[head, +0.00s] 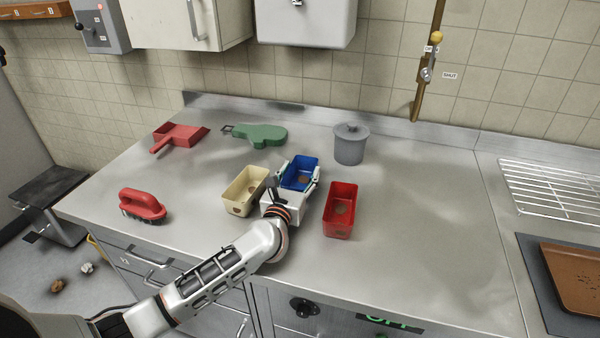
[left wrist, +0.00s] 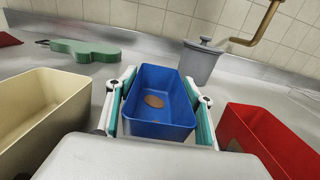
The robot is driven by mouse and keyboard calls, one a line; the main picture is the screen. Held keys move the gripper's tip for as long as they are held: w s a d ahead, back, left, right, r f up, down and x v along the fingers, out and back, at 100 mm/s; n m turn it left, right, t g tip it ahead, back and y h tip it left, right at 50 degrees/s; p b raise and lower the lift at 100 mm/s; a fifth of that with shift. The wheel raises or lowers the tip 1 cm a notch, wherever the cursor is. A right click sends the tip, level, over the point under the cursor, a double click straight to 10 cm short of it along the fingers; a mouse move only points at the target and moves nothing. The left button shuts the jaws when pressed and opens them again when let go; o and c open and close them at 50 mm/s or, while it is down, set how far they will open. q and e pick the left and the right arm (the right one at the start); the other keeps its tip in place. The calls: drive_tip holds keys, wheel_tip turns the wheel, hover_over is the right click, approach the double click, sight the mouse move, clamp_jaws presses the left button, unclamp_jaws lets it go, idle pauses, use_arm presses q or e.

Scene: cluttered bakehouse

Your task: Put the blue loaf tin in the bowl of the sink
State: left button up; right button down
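The blue loaf tin (head: 301,171) stands upright on the steel counter, between a cream tin and a red tin. My left gripper (head: 299,178) reaches it from the front, with one finger along each long side. In the left wrist view the blue tin (left wrist: 158,120) lies between the teal finger pads, with a brown round mark on its floor. The pads are very close to its walls; I cannot tell whether they press on them. The tin's underside is hidden. No sink bowl shows in either view. My right gripper is not in view.
The cream tin (head: 243,193) and red tin (head: 340,218) flank the gripper closely. A grey lidded pot (head: 350,146) and green object (head: 262,135) stand behind. A red dustpan (head: 181,136) and brush (head: 142,203) lie left. The counter's right part is clear before the wire rack (head: 553,187).

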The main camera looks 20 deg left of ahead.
use_arm(q)
drive_tip(key=shift+o, duration=0.9)
drive_tip(key=shift+r, duration=0.15)
